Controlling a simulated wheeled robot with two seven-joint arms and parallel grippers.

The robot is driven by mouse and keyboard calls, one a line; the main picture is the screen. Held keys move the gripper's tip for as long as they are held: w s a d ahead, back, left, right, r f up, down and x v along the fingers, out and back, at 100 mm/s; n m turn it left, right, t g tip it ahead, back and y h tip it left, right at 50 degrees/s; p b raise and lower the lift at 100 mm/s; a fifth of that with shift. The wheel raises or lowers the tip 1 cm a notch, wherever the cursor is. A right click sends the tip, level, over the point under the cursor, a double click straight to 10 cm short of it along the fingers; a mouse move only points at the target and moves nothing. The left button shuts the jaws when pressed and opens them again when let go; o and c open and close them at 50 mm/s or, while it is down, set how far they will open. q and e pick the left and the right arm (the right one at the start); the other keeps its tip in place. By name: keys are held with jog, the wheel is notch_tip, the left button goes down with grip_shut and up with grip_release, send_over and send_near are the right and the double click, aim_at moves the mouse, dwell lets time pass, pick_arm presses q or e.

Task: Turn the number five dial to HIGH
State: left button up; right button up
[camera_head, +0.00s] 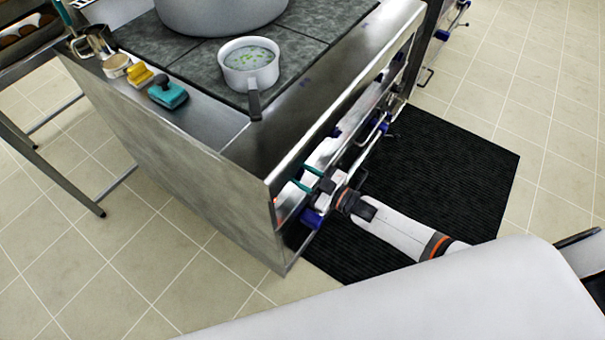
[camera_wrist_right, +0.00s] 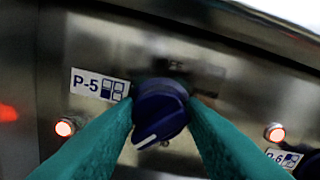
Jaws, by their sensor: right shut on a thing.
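The number five dial (camera_wrist_right: 160,112) is a dark blue knob beside the P-5 label (camera_wrist_right: 100,85) in the right wrist view. Its white pointer line slants toward the lower left. My right gripper (camera_wrist_right: 161,103) has its teal fingers on either side of the dial, shut on it. In the head view the right gripper (camera_head: 307,179) is at the stove's front panel, and the dial between its fingers cannot be made out there. My left gripper is not in view.
Red lights (camera_wrist_right: 65,127) glow on the panel, and a P-6 label (camera_wrist_right: 284,159) is at right. A white saucepan (camera_head: 250,65) stands on the stove, its handle toward the front edge, near a large pot (camera_head: 220,15). A black mat (camera_head: 450,170) lies on the floor.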

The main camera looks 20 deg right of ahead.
dwell(0.3)
jog(key=o, duration=1)
jog(key=v, duration=1.2)
jog(key=shift+d+b, duration=0.1)
jog(key=shift+b, duration=0.3)
